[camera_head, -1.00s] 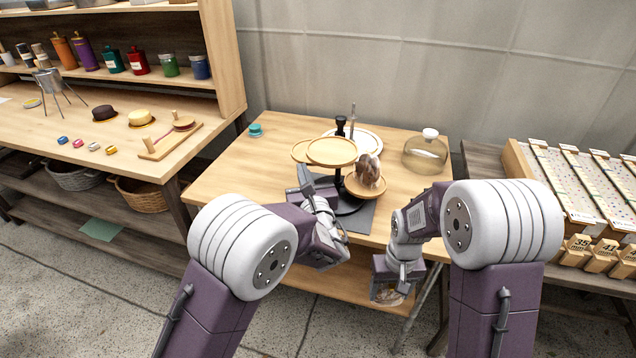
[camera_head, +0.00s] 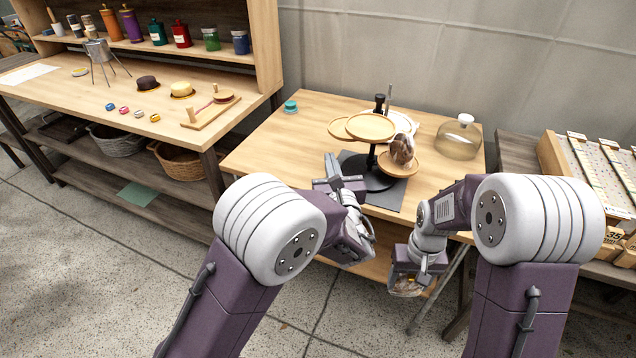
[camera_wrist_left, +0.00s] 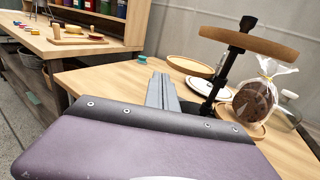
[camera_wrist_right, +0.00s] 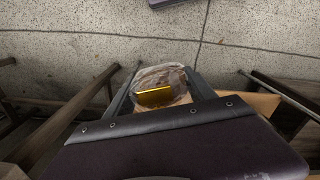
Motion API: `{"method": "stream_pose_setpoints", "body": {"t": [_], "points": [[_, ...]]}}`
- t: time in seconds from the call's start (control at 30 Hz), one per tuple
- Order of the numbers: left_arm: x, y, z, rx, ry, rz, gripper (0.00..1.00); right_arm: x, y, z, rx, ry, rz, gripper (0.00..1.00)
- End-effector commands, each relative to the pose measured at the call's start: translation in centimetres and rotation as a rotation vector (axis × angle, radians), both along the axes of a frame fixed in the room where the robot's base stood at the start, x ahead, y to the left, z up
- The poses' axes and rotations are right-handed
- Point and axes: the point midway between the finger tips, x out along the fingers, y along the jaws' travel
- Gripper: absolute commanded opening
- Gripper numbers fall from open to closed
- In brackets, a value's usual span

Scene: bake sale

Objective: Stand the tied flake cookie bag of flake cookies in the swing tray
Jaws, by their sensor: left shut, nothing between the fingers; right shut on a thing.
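My right gripper (camera_head: 405,283) is shut on a clear bag (camera_head: 408,291) with tan contents, hanging low in front of the table edge. In the right wrist view the bag (camera_wrist_right: 176,78) sits between the fingers and shows a gold patch (camera_wrist_right: 156,95). A black stand carries round wooden swing trays: two upper ones (camera_head: 371,127) (camera_head: 338,130) and a lower one (camera_head: 413,170). A clear bag of dark brown cookies (camera_head: 402,149) stands on the lower tray. My left gripper (camera_head: 331,166) is shut and empty, left of the stand; its fingers also show in the left wrist view (camera_wrist_left: 162,88).
The stand rests on a grey mat (camera_head: 386,197) on the wooden table (camera_head: 290,135). A glass dome (camera_head: 458,143) is at the back right, a small teal item (camera_head: 290,106) at the back left. A shelf unit (camera_head: 150,75) stands left, a card rack (camera_head: 590,165) right.

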Motion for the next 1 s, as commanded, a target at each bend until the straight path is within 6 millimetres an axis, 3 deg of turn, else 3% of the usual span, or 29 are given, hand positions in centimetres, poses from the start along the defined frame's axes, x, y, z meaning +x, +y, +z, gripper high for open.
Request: {"method": "stream_pose_setpoints", "body": {"t": [0.33, 0.57, 0.67, 0.77, 0.87, 1.0], "points": [[-6.1, 1.7, 0.0, 0.0, 0.001, -0.002, 0.0, 0.0, 0.0, 0.5, 0.0, 0.0, 0.0, 0.44], [-7.0, 2.1, 0.0, -0.002, 0.0, 0.002, 0.0, 0.0, 0.0, 0.6, 0.0, 0.0, 0.0, 0.44], [-6.7, 3.4, 0.2, -0.01, -0.002, 0.035, 0.0, 0.1, 0.0, 0.7, 0.0, -0.001, 0.0, 0.44], [-6.2, 7.5, 0.7, -0.04, -0.001, 0.141, 0.0, 0.5, 0.0, 1.0, 0.0, -0.002, 0.0, 0.44], [-6.8, 13.9, 0.7, -0.105, 0.019, 0.321, 0.0, 1.0, 0.0, 1.7, 0.0, -0.003, 0.0, 0.44], [-10.3, 22.5, -1.1, -0.253, 0.076, 0.617, 0.0, 1.7, 0.0, 2.7, 0.0, -0.003, 0.0, 0.44]]}}
